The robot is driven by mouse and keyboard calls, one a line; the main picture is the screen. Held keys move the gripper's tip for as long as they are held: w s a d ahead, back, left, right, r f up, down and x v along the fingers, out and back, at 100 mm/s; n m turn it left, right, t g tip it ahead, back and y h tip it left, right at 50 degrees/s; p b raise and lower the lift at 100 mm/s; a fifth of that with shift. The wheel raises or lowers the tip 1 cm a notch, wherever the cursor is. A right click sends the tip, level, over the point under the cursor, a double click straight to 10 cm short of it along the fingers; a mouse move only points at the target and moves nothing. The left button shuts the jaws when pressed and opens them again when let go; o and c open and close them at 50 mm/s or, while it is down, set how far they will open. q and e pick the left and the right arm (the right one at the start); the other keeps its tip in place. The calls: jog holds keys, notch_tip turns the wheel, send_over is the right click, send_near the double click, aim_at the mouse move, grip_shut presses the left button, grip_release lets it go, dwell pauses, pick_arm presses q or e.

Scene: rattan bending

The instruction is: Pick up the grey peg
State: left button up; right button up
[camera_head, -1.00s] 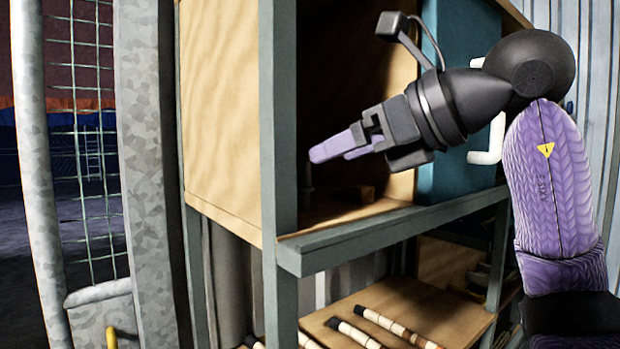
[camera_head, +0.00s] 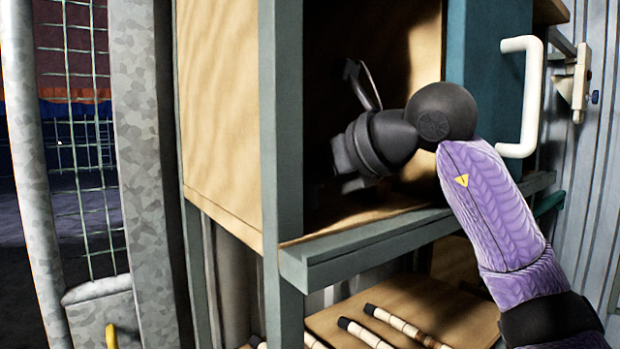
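No grey peg can be made out now; the inside of the upper cabinet compartment is in deep shadow. My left gripper is not in view.
The compartment has a wooden side panel (camera_head: 217,110) and a front shelf rail (camera_head: 400,235). A teal door (camera_head: 487,90) with a white handle (camera_head: 526,95) stands open at right. Banded rattan sticks (camera_head: 405,327) lie on the lower shelf. A metal post (camera_head: 148,180) stands at left.

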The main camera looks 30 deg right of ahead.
jog(key=shift+d, duration=0.1)
grip_shut()
